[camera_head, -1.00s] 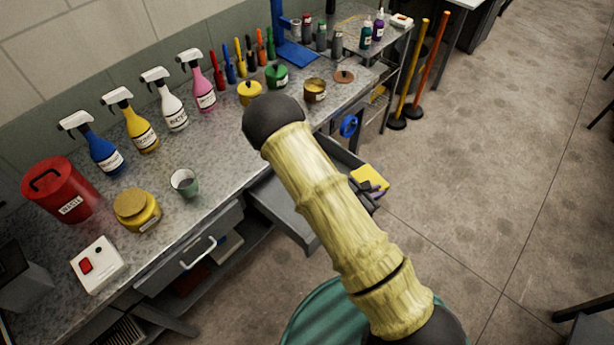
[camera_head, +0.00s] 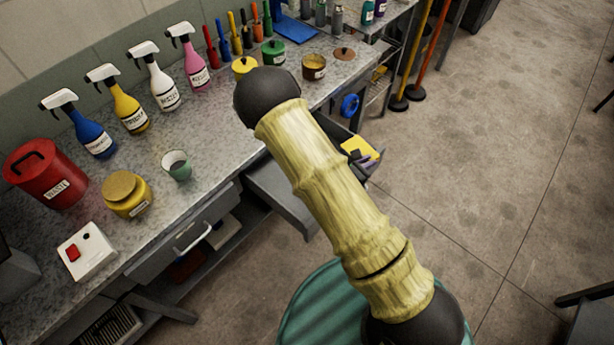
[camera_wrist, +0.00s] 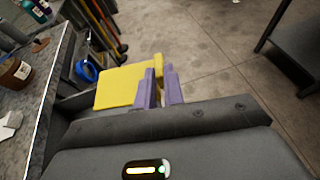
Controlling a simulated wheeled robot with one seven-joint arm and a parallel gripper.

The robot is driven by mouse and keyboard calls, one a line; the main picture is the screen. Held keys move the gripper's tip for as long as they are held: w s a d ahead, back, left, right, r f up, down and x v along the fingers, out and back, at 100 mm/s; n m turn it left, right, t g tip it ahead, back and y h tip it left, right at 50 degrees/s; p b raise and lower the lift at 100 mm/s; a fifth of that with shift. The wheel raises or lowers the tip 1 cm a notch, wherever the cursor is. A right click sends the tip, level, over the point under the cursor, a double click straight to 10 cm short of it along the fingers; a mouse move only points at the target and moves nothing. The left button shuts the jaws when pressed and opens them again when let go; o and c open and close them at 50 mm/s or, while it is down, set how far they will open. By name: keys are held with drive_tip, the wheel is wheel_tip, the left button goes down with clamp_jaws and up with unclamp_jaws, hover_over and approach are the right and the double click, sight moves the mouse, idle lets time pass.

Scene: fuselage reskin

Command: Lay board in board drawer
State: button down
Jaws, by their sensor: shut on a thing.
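A yellow board (camera_head: 360,147) is held at the end of my arm, and it shows flat and wide in the wrist view (camera_wrist: 118,88). My gripper (camera_wrist: 160,85) has purple fingers shut on the board's right edge; it shows small beyond my arm in the head view (camera_head: 366,160). A grey drawer (camera_head: 283,198) stands open from the bench front, partly hidden behind my arm. The board is near the drawer's far side, but I cannot tell whether it is over or inside it. The drawer's inside is mostly hidden.
The bench top (camera_head: 225,130) carries spray bottles, a red waste can (camera_head: 45,175), jars and a green cup (camera_head: 177,165). Another drawer with a handle (camera_head: 190,240) is at the left. A blue ring (camera_wrist: 87,71) hangs by the bench.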

drive_tip(key=w+a+f+n+t+y+b, duration=0.1)
drive_tip(key=w+a+f+b, duration=0.6)
drive_tip(key=b, duration=1.2)
drive_tip(key=a+n+y, duration=0.1)
drive_tip(key=a, duration=0.3)
drive_tip(key=shift+a+f+t, duration=0.15)
drive_tip(key=shift+a+t, duration=0.15)
drive_tip(key=shift+a, duration=0.1)
drive_tip(key=shift+w, duration=0.15)
wheel_tip(320, 180, down, 6)
drive_tip(key=shift+f, duration=0.15)
